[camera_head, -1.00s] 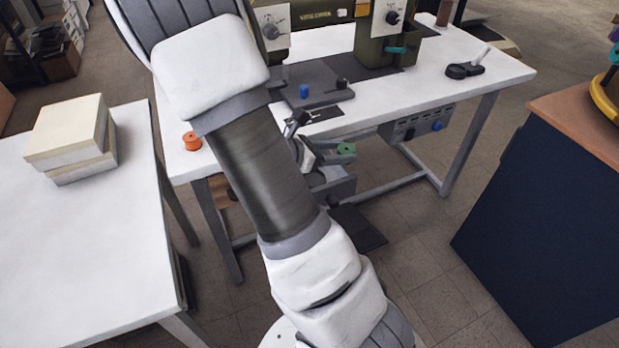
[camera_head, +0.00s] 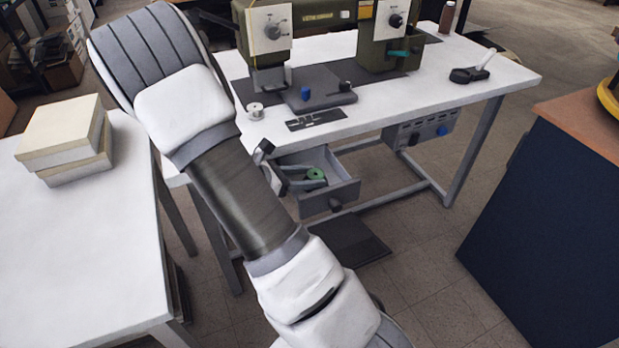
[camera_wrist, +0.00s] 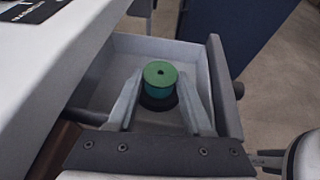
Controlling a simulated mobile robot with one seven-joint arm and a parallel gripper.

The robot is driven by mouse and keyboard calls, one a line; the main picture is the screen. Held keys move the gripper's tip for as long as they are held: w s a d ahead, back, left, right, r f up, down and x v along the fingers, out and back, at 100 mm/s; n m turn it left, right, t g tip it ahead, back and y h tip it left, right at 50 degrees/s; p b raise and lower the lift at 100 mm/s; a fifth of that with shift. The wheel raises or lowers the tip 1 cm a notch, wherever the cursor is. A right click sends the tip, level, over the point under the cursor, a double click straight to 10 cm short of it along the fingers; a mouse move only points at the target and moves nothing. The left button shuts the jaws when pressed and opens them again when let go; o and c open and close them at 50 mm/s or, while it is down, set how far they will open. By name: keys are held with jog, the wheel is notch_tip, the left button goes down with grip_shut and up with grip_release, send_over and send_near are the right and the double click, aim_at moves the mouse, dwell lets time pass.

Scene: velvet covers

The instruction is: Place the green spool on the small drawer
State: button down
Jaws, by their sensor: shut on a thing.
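The small drawer (camera_head: 345,193) is a grey open drawer pulled out under the white sewing table. The green spool (camera_head: 316,174) is within the drawer's outline, and it also shows in the wrist view (camera_wrist: 160,76) between my fingers. My gripper (camera_wrist: 160,98) is shut on the spool, one finger on each side, with the spool upright. In the head view my gripper (camera_head: 299,179) is partly hidden behind my arm. A dark round patch shows just under the spool; I cannot tell whether the spool touches the drawer floor.
The sewing machine (camera_head: 385,35) stands on the white table (camera_head: 430,85), with a white spool (camera_head: 255,111) near its front edge. A side table (camera_head: 60,240) with pale boxes (camera_head: 65,140) is at left. A dark blue cabinet (camera_head: 540,215) is at right.

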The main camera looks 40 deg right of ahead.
jog(key=shift+c, duration=1.6)
grip_release()
jog(key=shift+f, duration=0.1)
jog(key=shift+r, duration=0.2)
jog(key=p+v, duration=0.4)
jog(key=v, duration=0.8)
jog(key=s+a+r+m+t+y, duration=0.3)
jog(key=s+a+r+m+y, duration=0.2)
jog(key=s+r+m+y, duration=0.1)
jog(key=s+a+r+m+t+y, duration=0.4)
jog(key=s+a+r+m+y, duration=0.2)
jog(key=s+r+m, duration=0.3)
notch_tip(320, 180, up, 4)
jog(key=shift+s+f+m+y, duration=0.1)
jog(key=shift+s+m+y, duration=0.15)
jog(key=shift+m+y, duration=0.4)
